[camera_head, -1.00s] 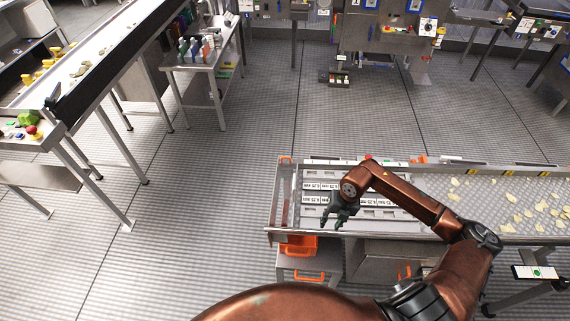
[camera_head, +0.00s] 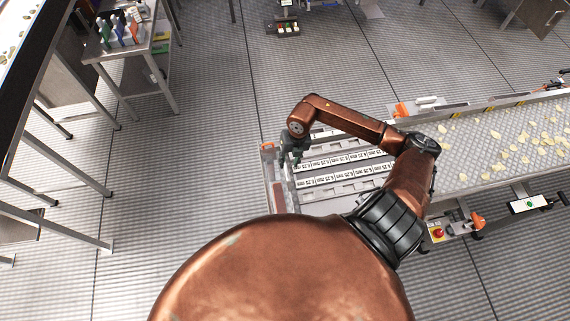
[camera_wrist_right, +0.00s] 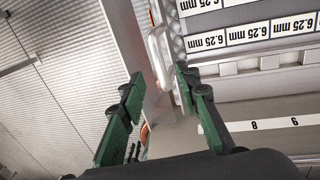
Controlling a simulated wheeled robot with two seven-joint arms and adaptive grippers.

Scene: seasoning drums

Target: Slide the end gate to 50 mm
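My right gripper (camera_head: 292,158) is over the left end of the conveyor table, close to its end strip. In the wrist view the two green-padded fingers (camera_wrist_right: 157,98) are open and apart. A pale rounded handle-like bar (camera_wrist_right: 157,58) stands between and just beyond them; whether a finger touches it I cannot tell. The end gate seems to be the upright piece at the table's left end (camera_head: 279,193), partly hidden by my arm. A white scale strip with 8 and 9 (camera_wrist_right: 270,124) lies to the right of the fingers. My left gripper is not in view.
Rows of labels reading 6.25 mm (camera_wrist_right: 247,36) run across the slotted deck. Pale chips (camera_head: 515,145) lie on the belt at the right. Orange corner parts (camera_head: 403,109) and a red button box (camera_head: 437,233) edge the table.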

